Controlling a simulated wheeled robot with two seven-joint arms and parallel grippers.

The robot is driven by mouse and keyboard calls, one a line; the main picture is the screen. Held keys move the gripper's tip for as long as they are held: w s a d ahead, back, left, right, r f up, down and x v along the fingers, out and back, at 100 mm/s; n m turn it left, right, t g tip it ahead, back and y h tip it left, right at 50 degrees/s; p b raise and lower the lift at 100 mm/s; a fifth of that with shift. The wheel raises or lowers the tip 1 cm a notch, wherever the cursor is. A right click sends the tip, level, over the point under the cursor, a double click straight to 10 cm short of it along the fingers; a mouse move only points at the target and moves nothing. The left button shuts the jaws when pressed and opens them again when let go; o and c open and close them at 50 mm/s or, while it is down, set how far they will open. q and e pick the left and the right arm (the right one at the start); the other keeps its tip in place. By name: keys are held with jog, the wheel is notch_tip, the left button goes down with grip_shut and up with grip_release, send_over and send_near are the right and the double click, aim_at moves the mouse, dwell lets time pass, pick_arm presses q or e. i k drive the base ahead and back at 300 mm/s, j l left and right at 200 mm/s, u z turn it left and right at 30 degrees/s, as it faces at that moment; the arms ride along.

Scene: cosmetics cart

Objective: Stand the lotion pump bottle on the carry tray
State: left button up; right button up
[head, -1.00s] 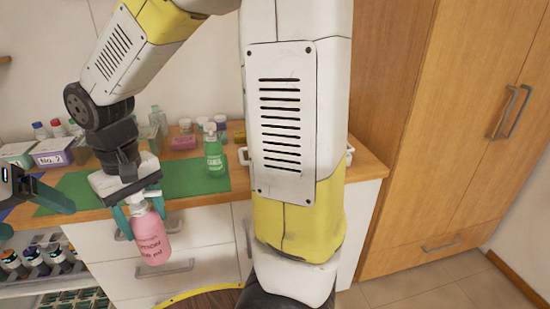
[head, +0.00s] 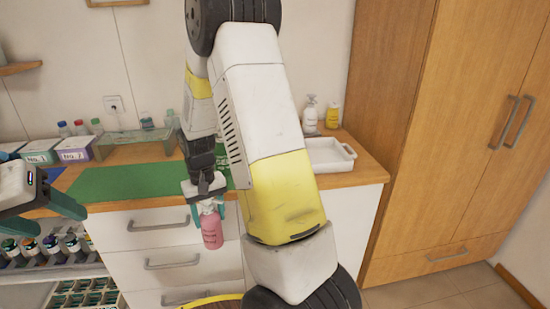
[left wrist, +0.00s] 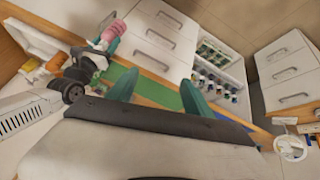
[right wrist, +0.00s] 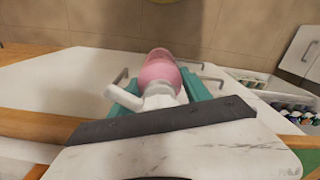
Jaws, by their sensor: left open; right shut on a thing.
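The pink lotion pump bottle (head: 212,230), with a white pump head, hangs roughly upright in front of the drawers. My right gripper (head: 207,206) is shut on it near the top. In the right wrist view the pink body (right wrist: 160,70) and white spout (right wrist: 125,97) sit between the fingers. It also shows in the left wrist view (left wrist: 110,31). The white carry tray (head: 343,163) lies on the counter's right end, partly behind my right arm; its visible floor looks empty. My left gripper (head: 68,204) is open and empty at the far left.
A white pump bottle (head: 310,116) and a yellow bottle (head: 332,115) stand behind the tray. A green mat (head: 120,183) covers the counter's middle. Labelled boxes (head: 75,150) stand at the back left. A tall wooden cabinet (head: 450,130) borders the right side.

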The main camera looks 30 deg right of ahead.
aim_at(320, 158)
jog(key=l+z, duration=0.15)
jog(key=z, duration=0.25)
jog(key=l+z, duration=0.1)
jog(key=z, duration=0.25)
jog(key=i+l+z, duration=0.1)
jog(key=z, duration=0.3)
